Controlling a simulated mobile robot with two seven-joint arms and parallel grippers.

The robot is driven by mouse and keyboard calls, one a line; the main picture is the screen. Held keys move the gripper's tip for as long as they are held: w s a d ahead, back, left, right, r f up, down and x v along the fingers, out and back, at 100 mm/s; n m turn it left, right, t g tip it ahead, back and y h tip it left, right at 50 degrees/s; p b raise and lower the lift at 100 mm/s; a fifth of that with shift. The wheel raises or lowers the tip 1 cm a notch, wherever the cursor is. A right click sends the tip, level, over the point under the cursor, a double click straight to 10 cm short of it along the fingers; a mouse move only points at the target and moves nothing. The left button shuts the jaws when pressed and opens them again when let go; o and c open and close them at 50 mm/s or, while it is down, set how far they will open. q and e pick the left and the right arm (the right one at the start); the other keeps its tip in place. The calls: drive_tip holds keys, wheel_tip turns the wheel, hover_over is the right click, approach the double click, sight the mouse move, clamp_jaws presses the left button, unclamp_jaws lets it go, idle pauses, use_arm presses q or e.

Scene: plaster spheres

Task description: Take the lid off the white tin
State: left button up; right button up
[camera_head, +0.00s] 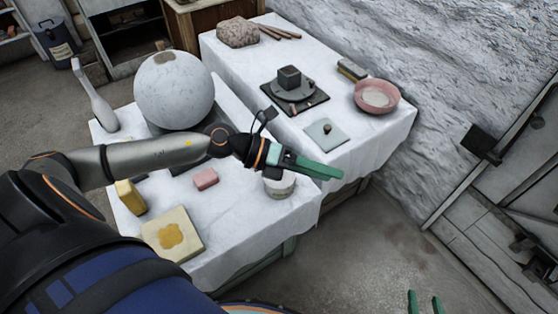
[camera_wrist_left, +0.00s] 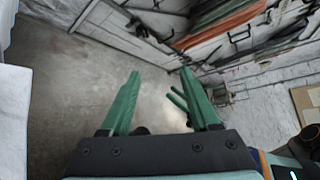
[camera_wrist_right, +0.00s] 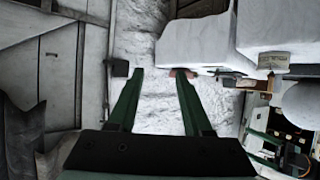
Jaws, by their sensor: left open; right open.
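The white tin (camera_head: 279,187) stands on the near white-clothed table, close to its right edge, in the head view. My left gripper (camera_head: 325,170) reaches across above the tin and covers part of its top, so I cannot tell how the lid sits. Its green fingers point right, past the table edge. In the left wrist view my left gripper (camera_wrist_left: 160,85) is open and empty over bare floor. My right gripper (camera_head: 424,303) shows only its fingertips at the bottom right of the head view. In the right wrist view it (camera_wrist_right: 155,80) is open and empty.
Near table: large plaster sphere (camera_head: 175,92), pink block (camera_head: 205,179), yellow sponge (camera_head: 131,197), square tile with a yellow pattern (camera_head: 171,234). Far table: pink bowl (camera_head: 377,96), grey square plate with a knob (camera_head: 326,134), dark block on a turntable (camera_head: 290,78). Floor right of the tables is clear.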

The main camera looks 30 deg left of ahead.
use_arm(q)
drive_tip(key=w+a+f+m+g+y+b, duration=0.1)
drive_tip(key=a+f+m+y+b, duration=0.3)
drive_tip(key=a, duration=0.5)
drive_tip(key=a+f+m+y+b, duration=0.1)
drive_tip(key=a+f+m+y, duration=0.3)
drive_tip(key=a, duration=0.5)
drive_tip(key=shift+n+y, duration=0.6)
drive_tip(key=shift+y, duration=0.1)
drive_tip(key=x, duration=0.3)
drive_tip(key=b+x, duration=0.1)
drive_tip(key=x, duration=0.1)
drive_tip(key=shift+w+a+f, duration=0.1)
drive_tip(key=shift+w+f, duration=0.15)
drive_tip(key=shift+w, duration=0.25)
drive_tip(key=b+x, duration=0.1)
drive_tip(key=x, duration=0.4)
drive_tip(key=shift+f, duration=0.3)
use_arm(e)
drive_tip(key=w+a+r+n+t+y, duration=0.1)
drive_tip(key=w+r+n+t+y, duration=0.1)
drive_tip(key=r+t, duration=0.4)
wheel_tip(320, 180, up, 5)
drive_tip(key=shift+w+r+n+t+y, duration=0.1)
drive_tip(key=shift+w+n+t+y, duration=0.35)
drive_tip(key=shift+w, duration=0.55)
use_arm(q)
clamp_jaws()
